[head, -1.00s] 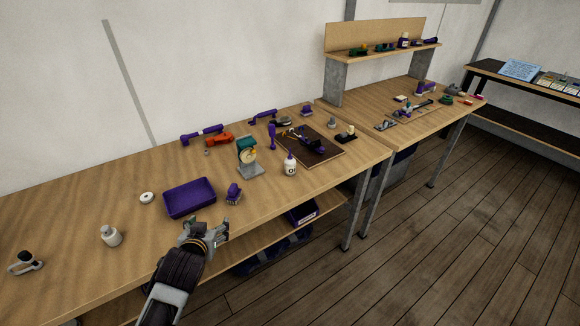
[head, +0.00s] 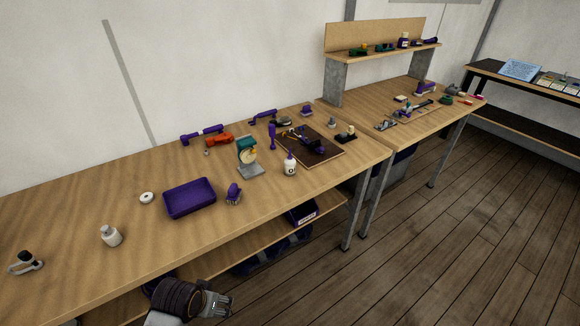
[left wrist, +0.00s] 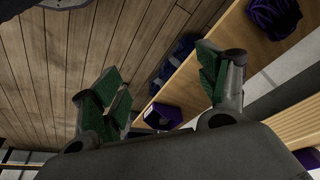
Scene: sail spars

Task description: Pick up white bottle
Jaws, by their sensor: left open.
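A white bottle (head: 289,167) with a purple tip and a dark mark on its front stands upright near the front edge of the workbench. My left gripper (head: 220,304) is in front of the bench, below the tabletop's front edge, between the two bottles from left to right and apart from both. In the left wrist view my left gripper (left wrist: 160,88) has its green-padded fingers spread, with nothing between them. No white bottle shows there. My right gripper is not in view.
A purple tray (head: 190,198) and a small purple object (head: 233,193) lie on the bench above my left gripper. A green-and-cream device (head: 248,158) stands left of the purple-tipped bottle. A lower shelf (head: 215,252) holds purple bins. Open floor lies to the right.

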